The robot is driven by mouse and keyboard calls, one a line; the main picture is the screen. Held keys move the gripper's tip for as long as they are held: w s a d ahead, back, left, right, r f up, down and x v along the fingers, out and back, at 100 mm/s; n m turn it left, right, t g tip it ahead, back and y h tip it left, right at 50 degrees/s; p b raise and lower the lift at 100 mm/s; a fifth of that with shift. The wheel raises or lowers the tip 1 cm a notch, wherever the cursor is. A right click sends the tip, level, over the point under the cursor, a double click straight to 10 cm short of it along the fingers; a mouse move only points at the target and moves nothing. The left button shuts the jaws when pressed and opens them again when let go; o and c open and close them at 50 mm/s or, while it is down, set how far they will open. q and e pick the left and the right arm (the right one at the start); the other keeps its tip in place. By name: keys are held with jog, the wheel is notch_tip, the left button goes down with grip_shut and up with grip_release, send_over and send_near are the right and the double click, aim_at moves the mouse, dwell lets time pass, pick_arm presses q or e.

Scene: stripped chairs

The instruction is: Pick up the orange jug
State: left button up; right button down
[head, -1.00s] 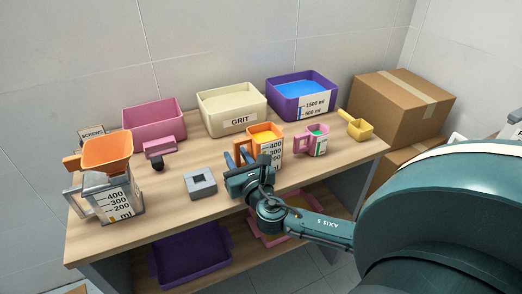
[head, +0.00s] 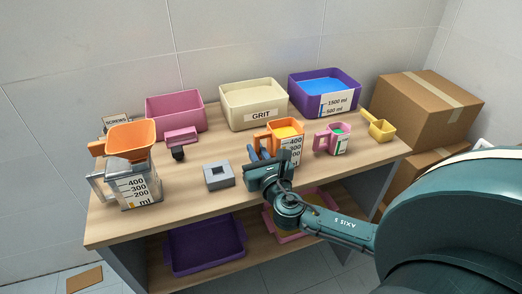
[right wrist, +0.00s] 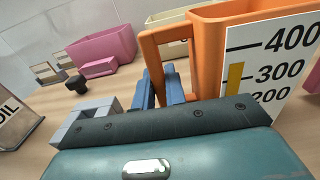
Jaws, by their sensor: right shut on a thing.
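The orange jug (head: 287,133) stands upright on the wooden table, with orange-yellow contents and a white scale label on its front. Its handle points left. My right gripper (head: 258,155) is at the jug's left side, with its blue fingers shut on the handle. In the right wrist view the fingers (right wrist: 163,88) are on either side of the orange handle (right wrist: 152,50), and the jug's body (right wrist: 208,50) is just right of them. The jug appears to rest on the table. My left gripper is not in view.
A pink jug (head: 333,139) stands close to the right. A grey square block (head: 219,176) lies to the left. A cream GRIT bin (head: 253,93) and a purple bin (head: 325,88) stand behind. A grey jug with an orange funnel (head: 131,140) is far left.

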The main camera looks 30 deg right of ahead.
aim_at(258, 139)
jog(key=shift+r, duration=0.8)
jog(key=shift+r+p, duration=0.5)
jog(key=shift+r, duration=0.95)
jog(key=shift+r+p, duration=0.8)
jog(key=shift+r, duration=0.85)
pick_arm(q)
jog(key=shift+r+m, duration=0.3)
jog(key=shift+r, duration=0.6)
pick_arm(e)
jog(key=shift+r, duration=1.05)
pick_arm(q)
jog(key=shift+p, duration=0.3)
pick_arm(e)
jog(key=shift+r, duration=0.1)
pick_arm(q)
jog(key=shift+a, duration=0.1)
